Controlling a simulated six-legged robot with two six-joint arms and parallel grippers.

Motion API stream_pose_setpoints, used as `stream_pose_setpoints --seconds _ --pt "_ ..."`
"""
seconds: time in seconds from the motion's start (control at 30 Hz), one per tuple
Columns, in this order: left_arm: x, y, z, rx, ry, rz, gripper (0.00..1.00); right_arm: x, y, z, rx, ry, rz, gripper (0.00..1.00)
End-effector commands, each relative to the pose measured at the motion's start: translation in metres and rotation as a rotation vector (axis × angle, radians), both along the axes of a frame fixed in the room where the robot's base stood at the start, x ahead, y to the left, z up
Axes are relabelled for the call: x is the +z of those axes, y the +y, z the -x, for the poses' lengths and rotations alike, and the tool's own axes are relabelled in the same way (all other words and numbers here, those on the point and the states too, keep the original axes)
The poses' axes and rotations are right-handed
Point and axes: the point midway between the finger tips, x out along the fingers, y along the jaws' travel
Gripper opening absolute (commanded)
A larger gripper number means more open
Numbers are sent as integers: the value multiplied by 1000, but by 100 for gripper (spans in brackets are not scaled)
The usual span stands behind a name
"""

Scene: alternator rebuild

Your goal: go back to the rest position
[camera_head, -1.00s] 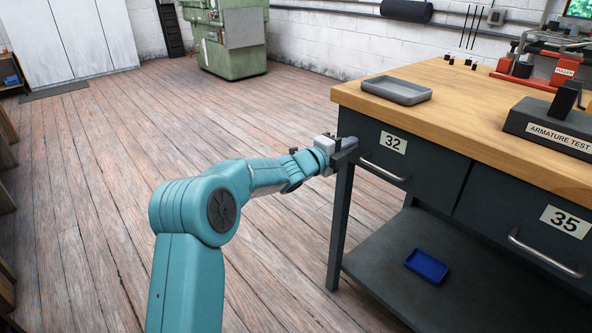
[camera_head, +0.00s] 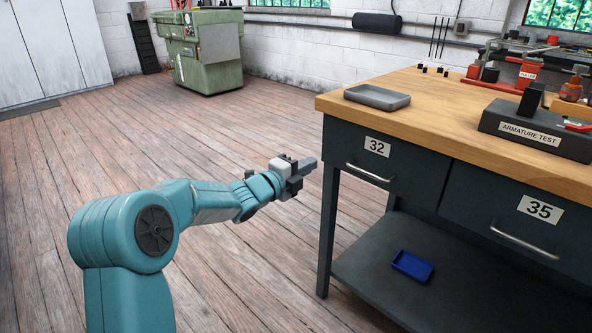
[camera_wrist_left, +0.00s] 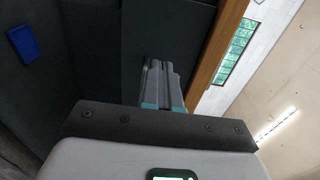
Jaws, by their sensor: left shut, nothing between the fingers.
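My left gripper (camera_head: 306,166) is shut and empty in the head view. It hangs over the open floor just left of the workbench's front left corner, apart from the bench. Its closed fingers also show in the left wrist view (camera_wrist_left: 162,84), pointing along the dark bench side. My left arm reaches in from the lower left, with the elbow low in the picture. My right gripper is not in either view.
The workbench (camera_head: 440,107) has drawers marked 32 (camera_head: 377,147) and 35 (camera_head: 540,209), both closed. A grey tray (camera_head: 377,97) and an armature tester (camera_head: 534,130) stand on top. A blue tray (camera_head: 412,266) lies on the lower shelf. A green machine (camera_head: 207,60) stands far back. The wooden floor at left is clear.

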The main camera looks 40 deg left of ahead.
Motion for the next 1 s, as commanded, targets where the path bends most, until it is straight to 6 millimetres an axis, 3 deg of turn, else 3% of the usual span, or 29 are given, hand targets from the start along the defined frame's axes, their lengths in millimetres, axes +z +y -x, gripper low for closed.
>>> stream_pose_setpoints --seconds 0.1,0.23,0.47,0.57,0.67,0.8,0.87,1.0 --pt "1 2 19 2 1 1 0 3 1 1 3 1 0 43" --pt "0 3 31 1 0 1 0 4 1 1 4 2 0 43" --pt "0 3 35 0 -1 0 0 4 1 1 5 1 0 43" --pt "-4 -11 28 -29 4 9 0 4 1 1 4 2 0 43" --pt "-36 -47 13 -99 50 49 0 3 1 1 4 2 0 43" --pt "-123 -121 6 -182 218 211 0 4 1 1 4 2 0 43" --pt "-163 -151 12 -186 320 315 0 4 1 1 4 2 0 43" --pt "-256 -216 50 -128 608 593 0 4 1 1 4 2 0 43"
